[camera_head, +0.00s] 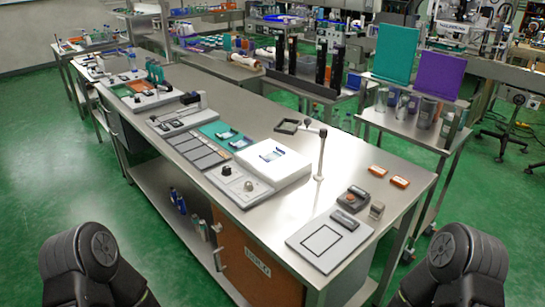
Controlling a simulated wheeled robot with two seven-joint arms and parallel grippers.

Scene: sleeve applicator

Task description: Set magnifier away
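A thin pale post (321,155) stands upright on the steel bench, toward its right half. A dark, open square frame (287,126) shows just left of the knob and looks like the magnifier. I cannot tell whether it is joined to the arm or lies on the bench behind it. Only dark, rounded parts of my two arms show at the lower left and lower right corners. Both grippers are out of view, away from the visible magnifier.
A white device (272,165) with a blue-edged part sits left of the post. A grey plate with a black square outline (322,241) lies near the bench's front end, beside small dark devices (352,198). Two orange blocks (378,171) lie nearby. The steel surface around the post is mostly clear.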

